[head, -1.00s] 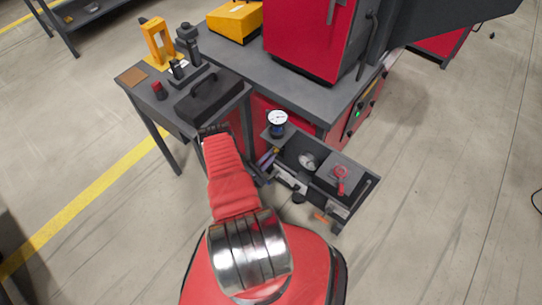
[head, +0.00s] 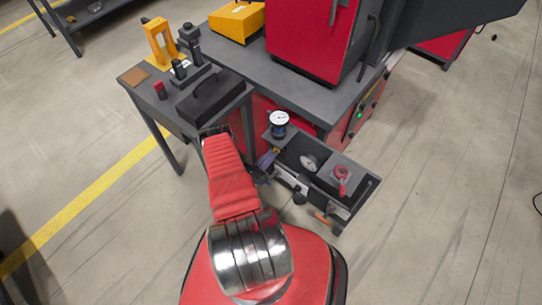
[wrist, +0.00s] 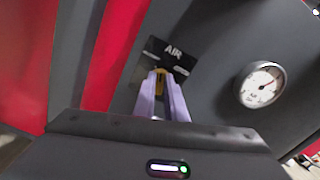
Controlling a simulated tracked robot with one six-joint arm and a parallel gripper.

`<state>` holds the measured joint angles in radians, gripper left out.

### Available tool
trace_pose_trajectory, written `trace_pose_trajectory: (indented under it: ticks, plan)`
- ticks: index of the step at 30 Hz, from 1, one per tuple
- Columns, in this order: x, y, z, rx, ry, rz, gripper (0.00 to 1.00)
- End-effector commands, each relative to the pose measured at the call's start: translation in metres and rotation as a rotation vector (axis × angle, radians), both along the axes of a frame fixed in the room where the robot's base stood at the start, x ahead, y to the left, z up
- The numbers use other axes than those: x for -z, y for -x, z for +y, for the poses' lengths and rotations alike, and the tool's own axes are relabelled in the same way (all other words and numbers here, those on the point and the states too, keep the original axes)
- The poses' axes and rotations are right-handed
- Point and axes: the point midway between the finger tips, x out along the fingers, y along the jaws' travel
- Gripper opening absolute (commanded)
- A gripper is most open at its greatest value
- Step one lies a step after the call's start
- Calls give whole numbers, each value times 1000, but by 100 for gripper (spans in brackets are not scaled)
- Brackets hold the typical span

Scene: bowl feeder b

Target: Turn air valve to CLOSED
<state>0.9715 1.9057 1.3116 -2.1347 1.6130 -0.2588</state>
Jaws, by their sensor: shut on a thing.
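The air valve's yellow handle (wrist: 182,72) shows in the wrist view, just below a dark plate marked AIR (wrist: 172,52). The two pale purple fingers of my gripper (wrist: 162,82) are shut on the handle. The fingers hide much of the handle and the valve body, so its exact angle is hard to read. White marks on the plate beside the handle are too small to read. In the head view my gripper (head: 266,160) is at the machine's low front; the handle is too small to make out there.
In the wrist view a round white gauge (wrist: 262,84) is on the grey panel to the right. A side table (head: 135,79) stands left of my arm.

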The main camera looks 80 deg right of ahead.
Motion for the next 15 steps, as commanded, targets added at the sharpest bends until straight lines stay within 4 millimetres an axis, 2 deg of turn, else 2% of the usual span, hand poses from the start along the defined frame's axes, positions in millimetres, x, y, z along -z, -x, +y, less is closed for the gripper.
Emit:
trace_pose_trajectory:
  ticks: [1, 15]
  plan:
    - [5, 4, 5, 5, -31, 46, 0]
    - [7, 3, 4, 5, -174, 370, 0]
